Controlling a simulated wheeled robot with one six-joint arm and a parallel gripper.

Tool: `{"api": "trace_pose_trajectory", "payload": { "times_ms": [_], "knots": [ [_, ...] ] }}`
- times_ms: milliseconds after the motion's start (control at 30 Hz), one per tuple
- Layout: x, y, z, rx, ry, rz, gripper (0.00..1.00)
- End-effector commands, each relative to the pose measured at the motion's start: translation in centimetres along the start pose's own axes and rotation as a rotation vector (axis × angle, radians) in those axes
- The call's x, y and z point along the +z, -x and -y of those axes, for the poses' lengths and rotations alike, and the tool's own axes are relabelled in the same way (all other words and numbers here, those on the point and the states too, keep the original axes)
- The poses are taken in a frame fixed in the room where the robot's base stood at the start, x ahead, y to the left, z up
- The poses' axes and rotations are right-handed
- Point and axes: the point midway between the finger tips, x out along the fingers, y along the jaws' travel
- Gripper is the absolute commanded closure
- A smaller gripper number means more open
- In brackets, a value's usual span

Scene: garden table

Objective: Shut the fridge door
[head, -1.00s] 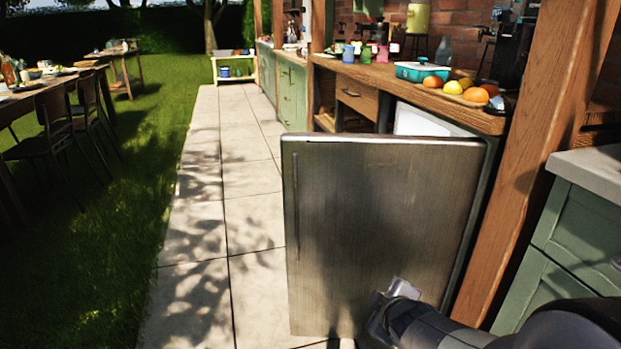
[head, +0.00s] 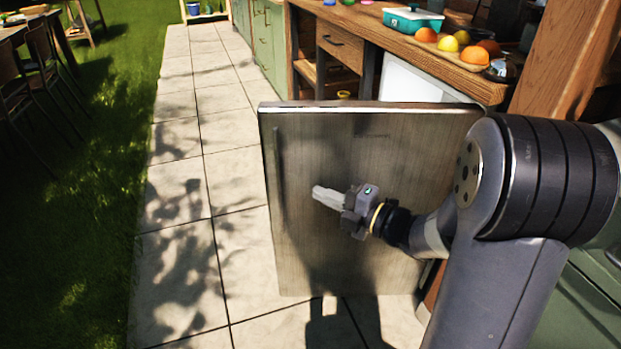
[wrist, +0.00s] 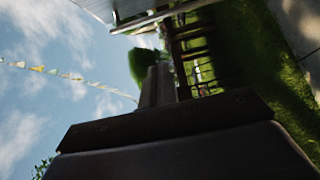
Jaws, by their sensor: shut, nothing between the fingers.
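The fridge door (head: 335,150) is a brushed steel panel standing wide open, jutting out from under the counter over the paving. Its long vertical handle (head: 279,180) is near its left edge. The white fridge interior (head: 415,80) shows behind its top edge. My gripper (head: 318,194) is shut and empty, in front of the door's outer face and pointing left towards the handle side. I cannot tell whether it touches the door. In the wrist view the shut fingers (wrist: 158,85) point at sky and garden, and the door does not clearly show.
A wooden counter (head: 440,55) above the fridge bears a teal dish (head: 412,20) and several fruits. A wooden post (head: 565,60) stands at the right. Paving (head: 180,240) left of the door is clear, with grass (head: 90,200) and chairs (head: 45,80) beyond.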

Motion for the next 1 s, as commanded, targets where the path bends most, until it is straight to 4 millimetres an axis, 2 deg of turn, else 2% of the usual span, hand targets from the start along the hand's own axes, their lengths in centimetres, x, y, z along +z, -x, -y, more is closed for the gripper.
{"api": "trace_pose_trajectory", "payload": {
  "times_ms": [267, 500, 700, 1000],
  "knots": [
    [-0.2, -4.7, 0.2, 0.000, -0.001, -0.004, 1.00],
    [-0.2, -9.7, 0.2, 0.001, -0.002, -0.003, 1.00],
    [2.0, -11.2, 0.2, 0.000, -0.002, 0.003, 1.00],
    [2.9, -12.0, 0.1, -0.001, -0.003, 0.003, 1.00]
  ]
}}
